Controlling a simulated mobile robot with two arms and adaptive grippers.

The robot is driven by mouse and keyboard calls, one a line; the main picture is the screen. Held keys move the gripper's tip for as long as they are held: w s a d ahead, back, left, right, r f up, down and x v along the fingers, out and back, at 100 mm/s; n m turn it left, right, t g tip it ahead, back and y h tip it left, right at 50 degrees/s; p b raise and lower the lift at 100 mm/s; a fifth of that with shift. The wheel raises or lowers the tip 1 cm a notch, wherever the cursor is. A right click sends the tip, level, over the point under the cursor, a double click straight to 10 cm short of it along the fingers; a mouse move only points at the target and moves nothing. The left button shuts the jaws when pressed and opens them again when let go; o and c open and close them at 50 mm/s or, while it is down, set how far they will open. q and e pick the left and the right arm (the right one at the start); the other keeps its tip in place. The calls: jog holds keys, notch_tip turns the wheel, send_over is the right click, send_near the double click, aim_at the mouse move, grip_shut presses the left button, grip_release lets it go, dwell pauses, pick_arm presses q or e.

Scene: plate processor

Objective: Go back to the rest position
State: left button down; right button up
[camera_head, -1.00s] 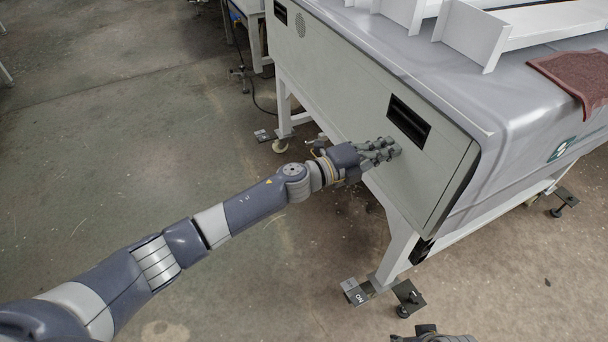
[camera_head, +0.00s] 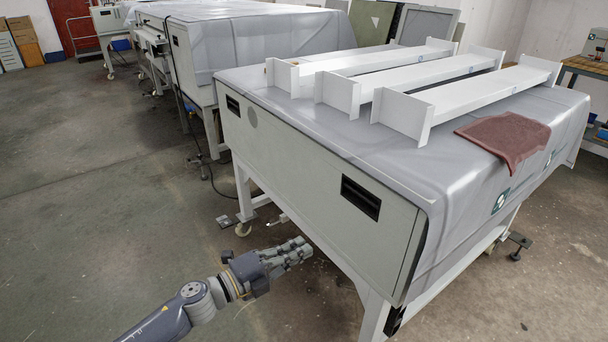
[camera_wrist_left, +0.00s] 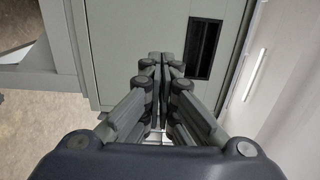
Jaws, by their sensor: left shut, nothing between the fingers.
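My left gripper (camera_head: 297,250) is in the lower middle of the head view, in front of the long side of the grey plate processor (camera_head: 300,160). Its fingers are shut with nothing between them. In the left wrist view the closed fingers (camera_wrist_left: 163,62) point at the machine's flat side panel (camera_wrist_left: 125,30), just left of a dark recessed slot (camera_wrist_left: 203,48). Whether the fingertips touch the panel is hard to tell. The same slot (camera_head: 360,197) shows in the head view to the right of and above the gripper. My right gripper is not in view.
White beams (camera_head: 470,95) and a reddish-brown cloth (camera_head: 505,138) lie on top of the machine. Its legs and feet (camera_head: 240,226) stand on the floor near my arm. A second machine (camera_head: 250,42) stands behind. The floor (camera_head: 80,190) at left is open.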

pick_arm(q)
jog(key=s+a+f+n+y, duration=0.4)
jog(key=a+f+n+y, duration=0.35)
jog(key=f+n, duration=0.3)
jog(key=s+a+f+n+y, duration=0.55)
jog(key=a+f+n, duration=0.25)
jog(key=f+n, duration=0.25)
jog(key=s+a+f+n+g+p, duration=0.2)
jog(key=s+f+p, duration=0.4)
jog(key=s, duration=0.7)
jog(key=s+a+f+n+g+y+p, duration=0.1)
jog(key=s+a+f+n+g+p, duration=0.1)
jog(key=s, duration=1.2)
jog(key=s+a+f+n+g+y+p, duration=0.1)
jog(key=s+a+f+g+p, duration=0.3)
jog(key=s+f+p, duration=0.5)
jog(key=s+g+p, duration=0.1)
jog(key=s, duration=0.4)
jog(key=shift+f+n, duration=0.35)
jog(key=shift+n, duration=0.05)
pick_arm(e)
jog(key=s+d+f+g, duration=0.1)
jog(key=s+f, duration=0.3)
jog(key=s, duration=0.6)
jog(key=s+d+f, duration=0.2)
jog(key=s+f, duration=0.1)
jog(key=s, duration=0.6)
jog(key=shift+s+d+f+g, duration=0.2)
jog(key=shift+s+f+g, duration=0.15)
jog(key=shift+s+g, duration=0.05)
